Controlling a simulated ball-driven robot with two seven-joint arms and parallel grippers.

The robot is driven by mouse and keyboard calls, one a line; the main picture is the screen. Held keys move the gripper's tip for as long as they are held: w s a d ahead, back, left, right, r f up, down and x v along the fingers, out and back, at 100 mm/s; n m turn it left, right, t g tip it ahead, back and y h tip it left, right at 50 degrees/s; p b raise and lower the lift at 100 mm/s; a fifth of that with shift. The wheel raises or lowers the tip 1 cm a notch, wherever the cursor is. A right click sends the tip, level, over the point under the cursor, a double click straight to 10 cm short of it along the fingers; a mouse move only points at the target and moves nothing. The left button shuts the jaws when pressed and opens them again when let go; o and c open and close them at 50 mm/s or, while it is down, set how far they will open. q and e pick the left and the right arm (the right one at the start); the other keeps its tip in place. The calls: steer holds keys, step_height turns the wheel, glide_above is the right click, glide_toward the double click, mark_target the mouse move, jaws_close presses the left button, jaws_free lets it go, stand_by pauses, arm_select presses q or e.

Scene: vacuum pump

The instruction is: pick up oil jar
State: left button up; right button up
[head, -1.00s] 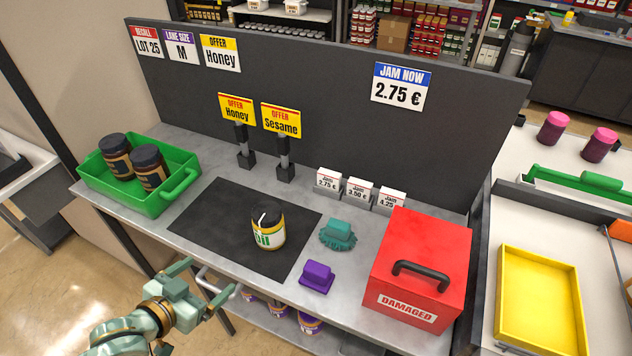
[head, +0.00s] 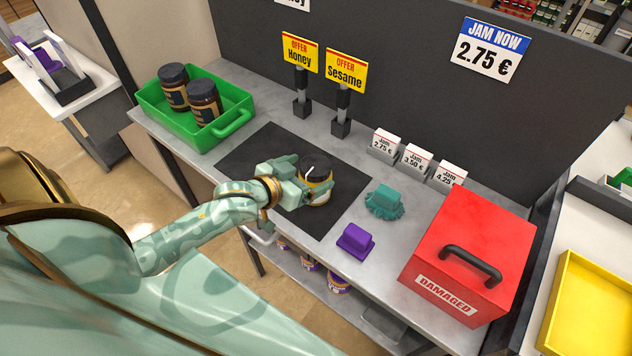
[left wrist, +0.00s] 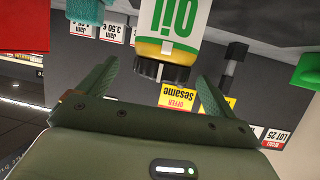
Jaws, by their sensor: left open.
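The oil jar (head: 318,190) stands on the black mat (head: 262,158), partly hidden by my left gripper in the head view. It has a yellow band, a white label with green letters and a dark lid. My left gripper (head: 305,185) is at the jar, with its fingers spread. In the left wrist view, the picture is upside down and the jar (left wrist: 170,38) shows between the two open fingers of the left gripper (left wrist: 155,85), its dark lid toward the gripper. I cannot tell whether the fingers touch it. My right gripper is not in view.
A green crate (head: 233,122) with two dark jars stands at the left. A teal brush (head: 384,201), a purple block (head: 355,241) and a red DAMAGED box (head: 468,255) lie to the right. Two sign stands and small price cards stand behind. A dark panel closes the back.

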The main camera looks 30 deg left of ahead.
mark_target(320, 165)
arm_select(q)
steer(key=b+x, duration=0.1)
steer(key=x, duration=0.4)
steer(key=shift+w+a+r, duration=0.1)
steer(key=shift+w+r, duration=0.05)
steer(key=shift+w, duration=0.1)
steer(key=c, duration=1.8)
steer(key=shift+s, duration=0.1)
